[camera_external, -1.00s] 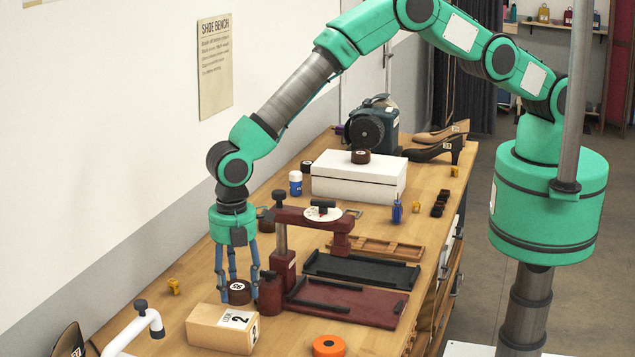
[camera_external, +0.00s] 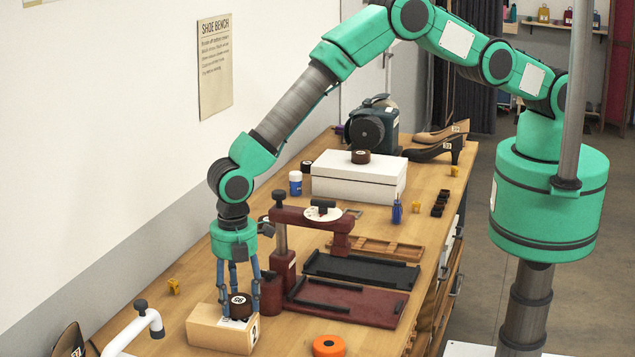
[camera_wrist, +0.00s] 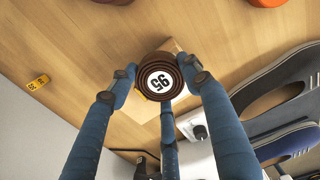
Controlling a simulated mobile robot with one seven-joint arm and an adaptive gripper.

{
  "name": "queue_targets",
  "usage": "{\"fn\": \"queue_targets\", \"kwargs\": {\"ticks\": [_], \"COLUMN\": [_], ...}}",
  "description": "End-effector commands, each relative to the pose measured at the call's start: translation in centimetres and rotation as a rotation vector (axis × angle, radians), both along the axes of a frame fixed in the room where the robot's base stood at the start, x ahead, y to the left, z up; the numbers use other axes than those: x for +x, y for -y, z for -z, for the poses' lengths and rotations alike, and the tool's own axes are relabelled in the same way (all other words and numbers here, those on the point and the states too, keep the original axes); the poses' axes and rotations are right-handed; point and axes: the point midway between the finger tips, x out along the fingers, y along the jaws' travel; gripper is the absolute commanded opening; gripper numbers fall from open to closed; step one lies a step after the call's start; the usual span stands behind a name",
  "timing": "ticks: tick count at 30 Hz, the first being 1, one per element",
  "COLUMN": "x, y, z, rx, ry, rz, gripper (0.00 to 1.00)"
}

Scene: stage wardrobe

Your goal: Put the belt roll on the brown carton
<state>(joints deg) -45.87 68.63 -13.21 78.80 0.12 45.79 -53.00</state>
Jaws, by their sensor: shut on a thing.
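The belt roll (camera_external: 239,306) is a dark brown coil with a round white label reading 95. My gripper (camera_external: 237,300) has blue fingers closed around it. In the wrist view the belt roll (camera_wrist: 160,78) sits between the fingertips of my gripper (camera_wrist: 160,80). The brown carton (camera_external: 215,333) is a light brown box on the bench. The belt roll is over the carton's right part, at about the height of its top. I cannot tell whether they touch. In the wrist view part of the carton (camera_wrist: 140,106) shows behind the roll.
A dark red press (camera_external: 272,290) stands just right of my gripper. An orange ring (camera_external: 328,346) lies in front, and a white handled tool (camera_external: 135,330) is at left. Another brown roll (camera_external: 361,157) sits on a white box (camera_external: 345,185) farther back.

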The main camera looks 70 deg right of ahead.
Motion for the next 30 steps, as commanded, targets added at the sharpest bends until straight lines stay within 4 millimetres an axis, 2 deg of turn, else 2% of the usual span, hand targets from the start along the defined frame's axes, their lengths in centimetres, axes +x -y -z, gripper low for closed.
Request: {"fn": "queue_targets", "kwargs": {"ticks": [9, 10, 12, 13, 23, 30], "x": [0.01, 0.0, -0.01, 0.0, 0.01, 0.05], "y": [-0.01, 0.0, 0.0, 0.0, 0.0, -0.06], "z": [0.31, 0.35, 0.27, 0.26, 0.19, -0.56], "rx": [0.0, 0.0, 0.0, 0.0, 0.0, 0.001], "ry": [0.0, 0.0, 0.0, 0.0, 0.0, 0.002], "rz": [0.0, 0.0, 0.0, 0.0, 0.0, 0.0], "gripper": [0.2, 0.5, 0.64, 0.67, 0.67, 0.67]}}
